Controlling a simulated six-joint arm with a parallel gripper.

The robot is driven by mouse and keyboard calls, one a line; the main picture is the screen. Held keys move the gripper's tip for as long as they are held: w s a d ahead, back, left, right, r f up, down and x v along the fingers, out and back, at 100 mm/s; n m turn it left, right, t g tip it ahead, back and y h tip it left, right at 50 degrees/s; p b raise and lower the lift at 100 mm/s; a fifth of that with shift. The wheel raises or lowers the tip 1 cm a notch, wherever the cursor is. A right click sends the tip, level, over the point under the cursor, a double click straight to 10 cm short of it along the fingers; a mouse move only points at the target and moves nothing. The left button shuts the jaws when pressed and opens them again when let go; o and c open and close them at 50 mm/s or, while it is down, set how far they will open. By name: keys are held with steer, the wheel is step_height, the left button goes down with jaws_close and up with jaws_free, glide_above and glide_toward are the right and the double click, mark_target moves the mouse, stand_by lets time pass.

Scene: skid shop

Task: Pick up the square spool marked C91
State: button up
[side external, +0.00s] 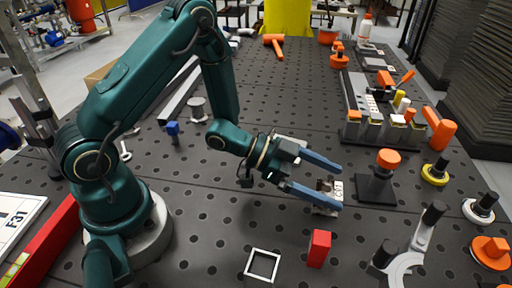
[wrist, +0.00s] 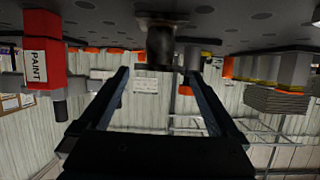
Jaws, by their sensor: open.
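A small metal spool (side external: 325,186) with a square flange stands on the dark perforated table, and a pale marked face shows on its right side. The marking is too small to read. In the wrist view, which is upside down, the spool (wrist: 162,45) hangs from the table at the top, between the finger lines and close to the tips. My gripper (side external: 341,188) is open, its two blue fingers reaching out on either side of the spool in the side view. The near finger hides part of the spool. My gripper (wrist: 157,73) looks empty in the wrist view.
A red block (side external: 319,248) stands close in front of my gripper; in the wrist view it reads PAINT (wrist: 38,67). A white square frame (side external: 262,265) lies nearby. A black stand with an orange knob (side external: 388,158) is to the right. A round grey spool (side external: 197,109) stands behind my arm.

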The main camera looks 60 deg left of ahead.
mark_target(340, 193)
steer(key=shift+s+f, duration=0.15)
steer(key=shift+f, duration=0.35)
steer(key=shift+d+f, duration=0.15)
steer(key=shift+f, duration=0.05)
steer(key=shift+x, duration=2.35)
jaws_close()
